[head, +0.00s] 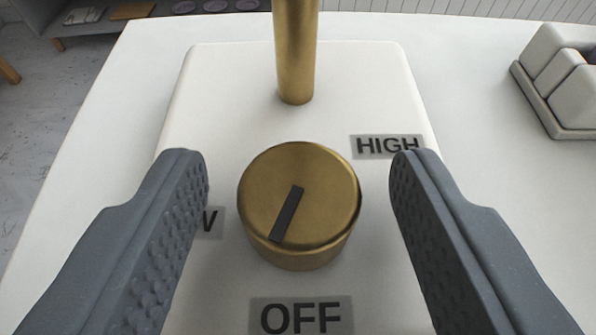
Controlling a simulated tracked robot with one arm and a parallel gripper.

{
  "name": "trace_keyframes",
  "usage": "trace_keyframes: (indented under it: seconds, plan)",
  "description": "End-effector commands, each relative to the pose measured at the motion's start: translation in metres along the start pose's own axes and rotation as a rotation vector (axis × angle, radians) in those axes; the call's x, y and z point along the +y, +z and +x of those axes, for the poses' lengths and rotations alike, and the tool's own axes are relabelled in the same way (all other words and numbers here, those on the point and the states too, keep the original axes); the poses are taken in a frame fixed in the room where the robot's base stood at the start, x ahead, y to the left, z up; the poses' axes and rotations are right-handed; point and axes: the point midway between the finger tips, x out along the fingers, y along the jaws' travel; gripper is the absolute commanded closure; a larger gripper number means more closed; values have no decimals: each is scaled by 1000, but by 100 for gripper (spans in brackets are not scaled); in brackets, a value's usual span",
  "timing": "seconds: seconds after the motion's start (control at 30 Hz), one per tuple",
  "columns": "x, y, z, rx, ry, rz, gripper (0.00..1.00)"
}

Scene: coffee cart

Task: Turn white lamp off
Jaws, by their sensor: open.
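The white lamp's base (230,88) fills the middle of the head view, with a brass post (295,55) rising from its back. A round brass knob (300,200) stands on the base. Its dark marker line runs from the centre down and slightly left, pointing between the OFF label (301,317) and the left label (211,221), of which only a "V" shows. The HIGH label (388,146) is at upper right. My gripper (298,185) is open, one finger on each side of the knob, with gaps on both sides. The lamp's head is out of view.
The lamp stands on a white table top (480,130). A grey holder with white blocks (565,80) sits at the right edge. A low shelf (150,20) with a few round items is at the back left, beyond the table.

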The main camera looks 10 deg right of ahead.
Motion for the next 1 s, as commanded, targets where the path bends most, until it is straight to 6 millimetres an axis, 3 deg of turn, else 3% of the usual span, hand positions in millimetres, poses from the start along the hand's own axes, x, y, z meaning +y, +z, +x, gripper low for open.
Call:
trace_keyframes:
  seconds: [0.2, 0.37, 0.4, 1.0]
  plan:
    - [0, 0, 0, 1, 0, 0, 48]
    - [0, 0, 0, 1, 1, 0, 90]
    - [0, 0, 0, 1, 1, 0, 93]
    - [5, -5, -1, -2, -132, -54, 92]
